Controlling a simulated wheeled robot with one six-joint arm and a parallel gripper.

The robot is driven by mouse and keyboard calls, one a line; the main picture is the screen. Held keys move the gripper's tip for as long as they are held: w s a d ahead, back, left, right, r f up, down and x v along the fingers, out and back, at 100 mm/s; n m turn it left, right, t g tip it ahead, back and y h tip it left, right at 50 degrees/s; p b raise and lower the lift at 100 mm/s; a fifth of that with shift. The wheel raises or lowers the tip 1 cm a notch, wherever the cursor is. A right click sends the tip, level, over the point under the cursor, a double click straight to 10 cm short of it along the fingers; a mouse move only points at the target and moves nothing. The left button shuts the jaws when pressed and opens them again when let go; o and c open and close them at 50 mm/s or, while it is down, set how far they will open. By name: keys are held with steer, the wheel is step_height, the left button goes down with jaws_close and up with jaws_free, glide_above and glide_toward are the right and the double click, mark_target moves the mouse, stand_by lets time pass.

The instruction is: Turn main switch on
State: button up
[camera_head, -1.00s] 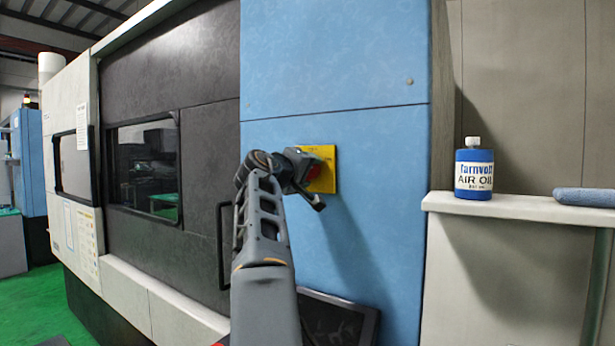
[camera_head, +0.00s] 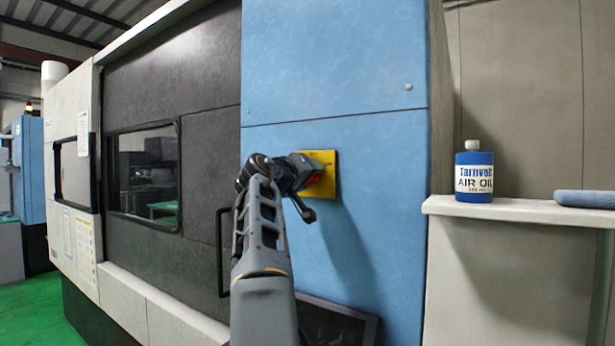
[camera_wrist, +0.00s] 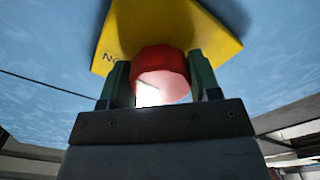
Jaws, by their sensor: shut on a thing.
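The main switch is a red knob (camera_wrist: 160,62) on a yellow plate (camera_head: 326,187), fixed to the blue cabinet panel (camera_head: 385,200). In the wrist view the yellow plate (camera_wrist: 165,25) looks tilted and shows part of a printed word. My gripper (camera_wrist: 160,85) has its two fingers on either side of the red knob and is shut on it. In the head view my gripper (camera_head: 312,172) is in front of the plate and covers part of it.
A dark machine door with a window (camera_head: 140,165) is at left. A dark screen (camera_head: 340,322) is below my arm.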

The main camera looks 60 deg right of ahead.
steer(key=o, duration=0.9)
steer(key=shift+a, duration=0.1)
steer(key=a+b, duration=0.4)
steer(key=a, duration=0.9)
steer(key=shift+a, duration=0.35)
